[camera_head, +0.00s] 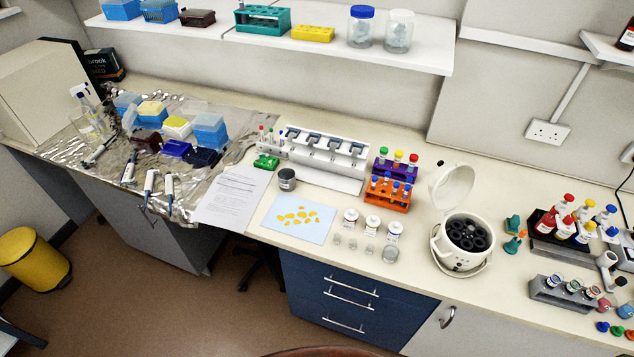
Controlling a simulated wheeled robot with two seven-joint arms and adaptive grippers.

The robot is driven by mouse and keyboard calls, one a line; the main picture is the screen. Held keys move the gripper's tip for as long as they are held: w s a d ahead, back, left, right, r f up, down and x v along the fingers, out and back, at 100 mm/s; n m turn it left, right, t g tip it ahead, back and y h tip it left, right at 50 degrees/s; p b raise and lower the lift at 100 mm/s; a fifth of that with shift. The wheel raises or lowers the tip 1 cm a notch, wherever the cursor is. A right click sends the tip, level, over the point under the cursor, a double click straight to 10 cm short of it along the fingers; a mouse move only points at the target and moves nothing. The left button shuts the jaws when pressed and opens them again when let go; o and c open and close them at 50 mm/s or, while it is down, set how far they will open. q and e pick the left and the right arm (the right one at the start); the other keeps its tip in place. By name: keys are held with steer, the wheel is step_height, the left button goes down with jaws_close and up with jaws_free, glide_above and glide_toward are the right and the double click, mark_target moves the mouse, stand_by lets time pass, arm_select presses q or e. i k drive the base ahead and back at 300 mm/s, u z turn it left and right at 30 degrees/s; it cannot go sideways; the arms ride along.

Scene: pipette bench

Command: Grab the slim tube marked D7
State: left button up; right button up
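No label D7 can be read at this size, so I cannot tell which tube is the one named. Slim capped tubes stand in a purple rack (395,172) and in an orange rack (387,196) in the middle of the bench. More small tubes stand in a pale rack (270,149) to the left, behind a small green rack (266,162). A grey rack (561,291) at the right holds several vials. Neither of my grippers is in view.
An open white centrifuge (462,240) stands right of the orange rack. Small jars (372,224) and a blue sheet with yellow pieces (299,218) lie in front. Bottles with coloured caps (563,222) crowd the right end. A shelf (270,43) overhangs the back.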

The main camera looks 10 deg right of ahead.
mark_target(374, 178)
steer(key=u, duration=0.75)
steer(key=i, duration=0.85)
steer(key=z, duration=0.95)
